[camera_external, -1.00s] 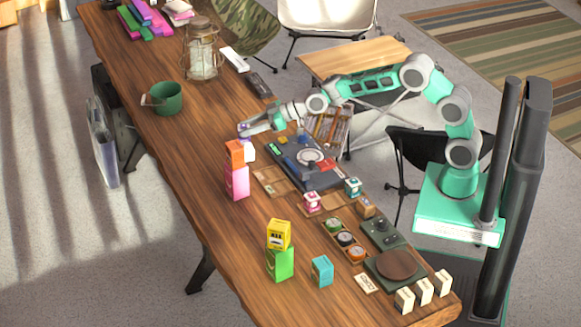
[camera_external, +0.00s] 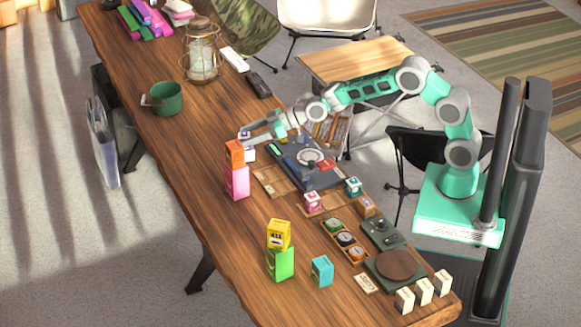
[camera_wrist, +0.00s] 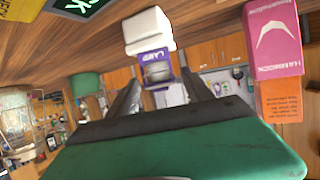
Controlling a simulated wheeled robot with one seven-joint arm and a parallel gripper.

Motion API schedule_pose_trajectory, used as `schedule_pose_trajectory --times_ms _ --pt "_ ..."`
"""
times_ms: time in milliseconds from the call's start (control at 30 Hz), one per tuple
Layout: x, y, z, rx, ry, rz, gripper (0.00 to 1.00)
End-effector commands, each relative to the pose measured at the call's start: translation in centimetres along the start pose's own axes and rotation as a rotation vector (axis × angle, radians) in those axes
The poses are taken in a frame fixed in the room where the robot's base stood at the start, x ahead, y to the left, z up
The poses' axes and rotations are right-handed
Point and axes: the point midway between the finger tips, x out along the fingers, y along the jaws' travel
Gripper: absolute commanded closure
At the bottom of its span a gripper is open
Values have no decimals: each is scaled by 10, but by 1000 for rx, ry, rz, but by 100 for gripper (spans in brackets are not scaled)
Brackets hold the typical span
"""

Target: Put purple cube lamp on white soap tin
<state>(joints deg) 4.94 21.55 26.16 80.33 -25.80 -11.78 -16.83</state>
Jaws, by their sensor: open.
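The purple cube lamp (camera_wrist: 157,68), with a purple label and a grey-white front, sits against the white soap tin (camera_wrist: 148,28) in the wrist view. That view is upside down, so the lamp is on top of the tin. The white tin (camera_external: 249,155) stands on the table beside the orange box in the external view. In the external view my gripper (camera_external: 246,136) is just above the tin.
An orange box (camera_external: 235,153) on a pink box (camera_external: 237,182) stands close beside the tin. A yellow box (camera_external: 279,233) on a green box (camera_external: 280,264) is nearer the front. A green mug (camera_external: 167,99) and a lantern (camera_external: 201,55) stand farther back, with bare table between.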

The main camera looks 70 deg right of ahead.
Motion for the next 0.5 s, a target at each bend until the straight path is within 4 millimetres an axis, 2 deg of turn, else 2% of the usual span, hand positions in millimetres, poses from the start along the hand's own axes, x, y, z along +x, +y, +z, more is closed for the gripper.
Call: schedule_pose_trajectory --times_ms 167,500 --pt "-11 1 -4 0 2 2 40" --pt "-95 1 -3 0 3 4 40"
